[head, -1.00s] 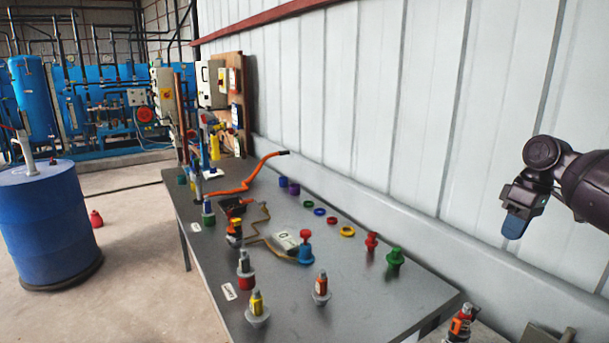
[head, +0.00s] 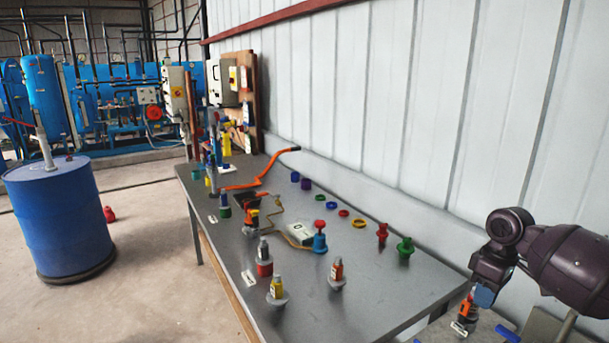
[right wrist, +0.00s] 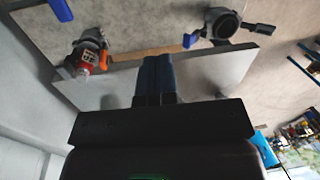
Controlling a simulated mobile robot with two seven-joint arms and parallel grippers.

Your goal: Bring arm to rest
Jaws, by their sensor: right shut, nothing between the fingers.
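My right arm comes in from the right edge of the head view. Its dark gripper (head: 484,296) points down at the lower right, by the near right end of the grey table (head: 390,290). The blue fingers (right wrist: 155,78) are together in the right wrist view, with nothing between them. In the head view the gripper overlaps the top of an orange-and-grey fitting (head: 468,312); I cannot tell whether they touch. My left gripper is not in view.
The table carries several coloured fittings, a green one (head: 405,248) and a red one (head: 382,233) nearest my arm. A ribbed white wall (head: 400,110) runs behind.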

